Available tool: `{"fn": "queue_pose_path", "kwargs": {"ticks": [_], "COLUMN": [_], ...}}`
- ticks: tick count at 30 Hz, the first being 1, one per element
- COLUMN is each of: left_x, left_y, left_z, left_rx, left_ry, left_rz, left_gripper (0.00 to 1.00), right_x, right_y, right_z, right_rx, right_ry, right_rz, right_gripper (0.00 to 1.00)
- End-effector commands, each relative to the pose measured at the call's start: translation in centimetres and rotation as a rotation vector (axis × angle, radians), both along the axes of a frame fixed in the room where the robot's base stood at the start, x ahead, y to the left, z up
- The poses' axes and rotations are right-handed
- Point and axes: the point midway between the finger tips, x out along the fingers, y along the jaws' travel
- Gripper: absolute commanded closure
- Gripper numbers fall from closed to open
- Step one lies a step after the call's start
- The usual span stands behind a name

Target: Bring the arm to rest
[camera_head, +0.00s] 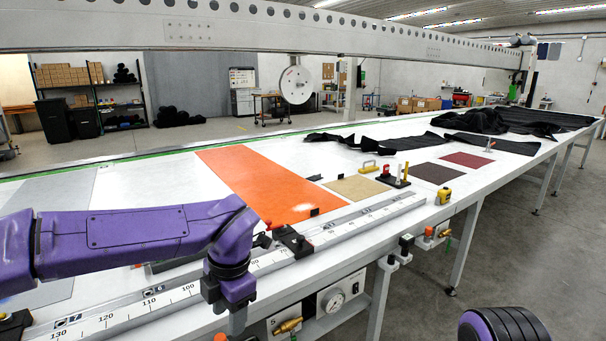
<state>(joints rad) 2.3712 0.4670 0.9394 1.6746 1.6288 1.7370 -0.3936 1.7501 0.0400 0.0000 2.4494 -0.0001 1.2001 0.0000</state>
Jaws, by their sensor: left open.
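My left arm reaches in from the left over the front edge of the long white table (300,160). My left gripper (236,318) points down near the ruled front rail (150,305), at the table's front edge. It is open, and I see nothing held in it. Its fingertips are dark and small in the picture. A purple and black part of my body shows at the bottom right. My right gripper is not in view.
An orange sheet (255,185) lies on the table, with tan (357,187), dark (437,173) and red (467,159) swatches to its right. A black clamp (293,241) sits on the rail. A gantry beam (240,32) spans above. Grey floor (530,240) is clear at right.

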Motion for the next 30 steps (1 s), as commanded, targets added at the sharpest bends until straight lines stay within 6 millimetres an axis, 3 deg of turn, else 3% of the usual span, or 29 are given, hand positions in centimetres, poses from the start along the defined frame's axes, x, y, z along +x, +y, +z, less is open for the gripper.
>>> {"fn": "queue_pose_path", "kwargs": {"ticks": [8, 13, 16, 20, 24, 27, 30], "left_x": [0.1, -0.8, -2.6, -7.5, -15.6, -21.4, -25.6], "left_y": [3.0, 6.4, 9.2, 12.6, 14.7, 15.7, 16.3], "left_z": [-7.2, -14.2, -20.2, -28.3, -34.7, -36.9, -37.8], "left_rx": [0.207, 0.407, 0.555, 0.681, 0.635, 0.533, 0.435], "left_ry": [-0.017, -0.030, -0.029, -0.004, 0.063, 0.120, 0.163], "left_rz": [-0.090, -0.241, -0.435, -0.827, -1.271, -1.506, -1.652], "left_gripper": [0.50, 0.50, 0.50, 0.50, 0.50, 0.50, 0.50], "right_x": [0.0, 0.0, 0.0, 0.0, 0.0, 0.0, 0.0], "right_y": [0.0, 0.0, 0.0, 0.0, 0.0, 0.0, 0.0], "right_z": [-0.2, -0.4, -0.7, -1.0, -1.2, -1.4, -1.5], "right_rx": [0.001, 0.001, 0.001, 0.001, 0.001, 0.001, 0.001], "right_ry": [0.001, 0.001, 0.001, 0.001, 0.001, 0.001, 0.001], "right_rz": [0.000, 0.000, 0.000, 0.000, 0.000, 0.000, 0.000], "right_gripper": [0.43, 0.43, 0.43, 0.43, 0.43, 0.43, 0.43]}}
